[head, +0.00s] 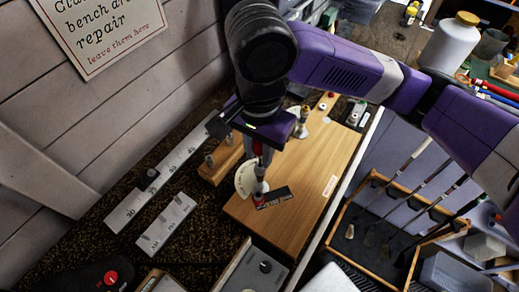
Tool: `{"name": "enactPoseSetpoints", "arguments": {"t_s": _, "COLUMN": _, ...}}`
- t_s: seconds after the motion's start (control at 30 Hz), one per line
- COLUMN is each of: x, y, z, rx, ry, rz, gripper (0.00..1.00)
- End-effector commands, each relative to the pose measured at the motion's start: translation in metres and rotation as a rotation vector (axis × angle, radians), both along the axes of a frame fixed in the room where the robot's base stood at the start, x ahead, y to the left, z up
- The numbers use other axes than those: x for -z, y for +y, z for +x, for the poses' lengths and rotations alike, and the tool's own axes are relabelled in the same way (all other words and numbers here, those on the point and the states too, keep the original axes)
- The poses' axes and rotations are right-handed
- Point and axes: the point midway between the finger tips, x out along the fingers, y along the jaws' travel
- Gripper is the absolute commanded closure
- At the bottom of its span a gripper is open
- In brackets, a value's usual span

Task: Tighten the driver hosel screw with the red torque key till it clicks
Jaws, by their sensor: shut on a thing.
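My gripper (262,145) points down over the wooden board on the bench and is shut on a red-handled key, the red torque key (257,149). A pale metal shaft (260,170) runs down below the key to a small red-and-grey part near the board. A dark piece with pale lettering (274,197) lies beside that lower end; I cannot tell whether it is the driver head. A white rounded plate (244,179) stands just left of the shaft. The hosel screw and the key's tip are too small or hidden to make out.
The wooden board (300,215) has free room at its front. A grey ruler-like bar (165,178), a small labelled plate (165,222) and a wooden block with pegs (220,160) lie to the left. A grey box with a knob (250,268) is in front. A club rack (345,240) stands right.

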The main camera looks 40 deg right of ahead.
Motion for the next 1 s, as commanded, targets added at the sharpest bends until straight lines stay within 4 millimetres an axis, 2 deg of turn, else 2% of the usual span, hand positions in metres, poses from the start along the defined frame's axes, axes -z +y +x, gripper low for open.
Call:
{"name": "enactPoseSetpoints", "arguments": {"t_s": 0.1, "x": 0.0012, "y": 0.0004, "z": 0.0001, "rx": 0.150, "ry": 0.002, "rz": 0.000, "gripper": 1.00}}
{"name": "enactPoseSetpoints", "arguments": {"t_s": 0.27, "x": 0.0014, "y": 0.0005, "z": 0.0004, "rx": 0.305, "ry": 0.003, "rz": -0.001, "gripper": 1.00}}
{"name": "enactPoseSetpoints", "arguments": {"t_s": 0.57, "x": 0.0017, "y": 0.0005, "z": 0.0005, "rx": 0.346, "ry": 0.003, "rz": -0.001, "gripper": 1.00}}
{"name": "enactPoseSetpoints", "arguments": {"t_s": 0.6, "x": 0.0018, "y": 0.0005, "z": 0.0005, "rx": 0.345, "ry": 0.003, "rz": -0.001, "gripper": 0.73}}
{"name": "enactPoseSetpoints", "arguments": {"t_s": 0.67, "x": 0.0017, "y": 0.0005, "z": 0.0005, "rx": 0.345, "ry": 0.003, "rz": 0.000, "gripper": 0.62}}
{"name": "enactPoseSetpoints", "arguments": {"t_s": 1.0, "x": 0.0008, "y": 0.0003, "z": 0.0007, "rx": 0.323, "ry": 0.001, "rz": 0.000, "gripper": 0.62}}
